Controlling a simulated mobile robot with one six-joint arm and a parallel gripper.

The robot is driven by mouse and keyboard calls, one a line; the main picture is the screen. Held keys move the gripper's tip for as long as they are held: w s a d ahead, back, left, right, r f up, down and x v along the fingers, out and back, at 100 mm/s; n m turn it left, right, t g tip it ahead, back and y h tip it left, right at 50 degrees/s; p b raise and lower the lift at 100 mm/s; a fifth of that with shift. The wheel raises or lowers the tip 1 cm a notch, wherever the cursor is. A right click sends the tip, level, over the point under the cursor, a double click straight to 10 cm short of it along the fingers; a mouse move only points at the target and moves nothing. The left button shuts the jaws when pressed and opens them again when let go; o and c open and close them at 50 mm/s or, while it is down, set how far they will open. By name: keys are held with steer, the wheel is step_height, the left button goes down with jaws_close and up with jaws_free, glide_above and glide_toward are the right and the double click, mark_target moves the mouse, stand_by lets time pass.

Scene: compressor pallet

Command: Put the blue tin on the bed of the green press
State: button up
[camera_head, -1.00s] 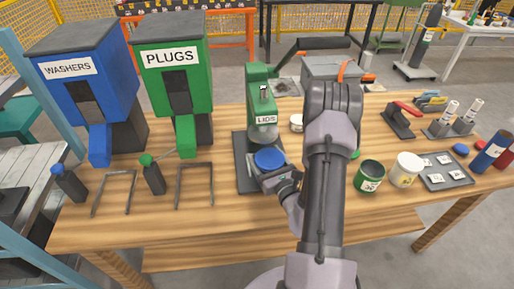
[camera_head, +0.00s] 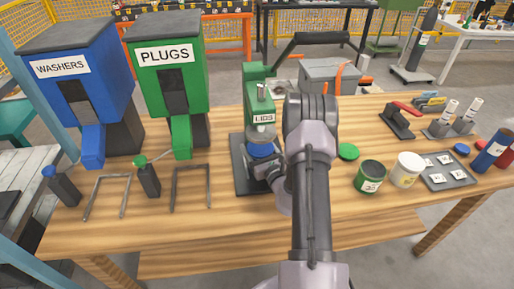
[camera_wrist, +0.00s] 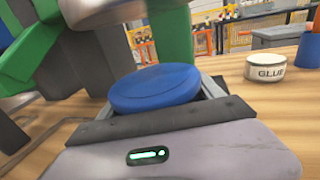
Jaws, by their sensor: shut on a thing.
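The blue tin (camera_head: 262,150) shows its blue top under the head of the green press (camera_head: 256,88), which is labelled LIDS. In the wrist view the blue top (camera_wrist: 155,88) sits between the fingers of my gripper (camera_wrist: 160,100), which is shut on the tin. The tin looks upright. The dark base plate of the press (camera_head: 248,186) shows beside and in front of my gripper. The tin's underside is hidden, so I cannot tell whether it touches the bed. The press head (camera_wrist: 98,12) hangs close above and beyond the tin in the wrist view.
A GLUE tin (camera_wrist: 265,68) stands to the right in the wrist view. A green lid (camera_head: 348,152), a green tin (camera_head: 370,177) and a white tin (camera_head: 407,169) lie right of my arm. The PLUGS dispenser (camera_head: 168,85) stands left of the press.

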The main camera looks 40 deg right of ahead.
steer(key=o, duration=1.4)
steer(key=shift+s+r+p, duration=0.15)
steer(key=shift+s+p, duration=0.1)
steer(key=shift+p, duration=0.1)
steer(key=v, duration=1.1)
steer(key=shift+s+a+p, duration=0.1)
steer(key=shift+s+p, duration=0.2)
steer(key=shift+p, duration=0.05)
